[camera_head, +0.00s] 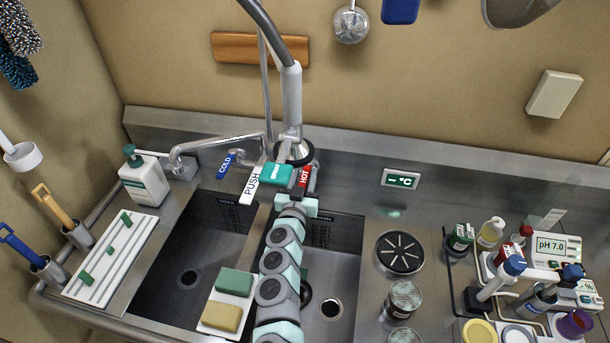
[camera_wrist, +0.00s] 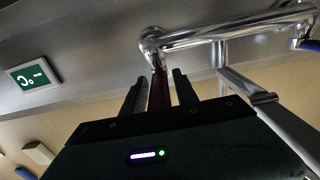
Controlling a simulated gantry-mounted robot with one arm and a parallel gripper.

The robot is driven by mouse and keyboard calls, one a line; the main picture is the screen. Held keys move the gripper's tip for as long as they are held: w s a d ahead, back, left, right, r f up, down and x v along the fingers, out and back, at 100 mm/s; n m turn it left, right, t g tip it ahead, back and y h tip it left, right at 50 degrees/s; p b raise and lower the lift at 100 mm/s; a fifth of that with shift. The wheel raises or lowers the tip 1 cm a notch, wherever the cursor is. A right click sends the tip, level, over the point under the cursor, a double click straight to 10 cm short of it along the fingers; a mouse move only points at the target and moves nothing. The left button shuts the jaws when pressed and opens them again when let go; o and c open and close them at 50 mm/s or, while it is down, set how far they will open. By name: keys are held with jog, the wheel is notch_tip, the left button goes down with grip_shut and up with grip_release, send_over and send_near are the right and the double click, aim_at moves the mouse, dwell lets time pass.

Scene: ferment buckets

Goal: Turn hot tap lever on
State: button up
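The hot tap lever (camera_head: 304,177), red with a white HOT label, is at the right of the tap base. My gripper (camera_head: 309,188) is at this lever, reaching up from below over the sink. In the wrist view, the two dark fingers of my gripper (camera_wrist: 159,92) stand on either side of the dark red lever (camera_wrist: 158,90). Whether they press on it cannot be told. The blue COLD lever (camera_head: 226,163) is on the left of the tap. The spout (camera_head: 215,141) extends left, and no water is visible from it.
A white PUSH strip (camera_head: 252,184) and a teal block (camera_head: 277,173) are close to my gripper's left. My arm crosses the right basin. A sponge tray (camera_head: 229,301) is on the left of my arm. Bottles and a pH meter (camera_head: 556,249) crowd the right counter.

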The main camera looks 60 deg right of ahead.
grip_shut()
dwell(1.1)
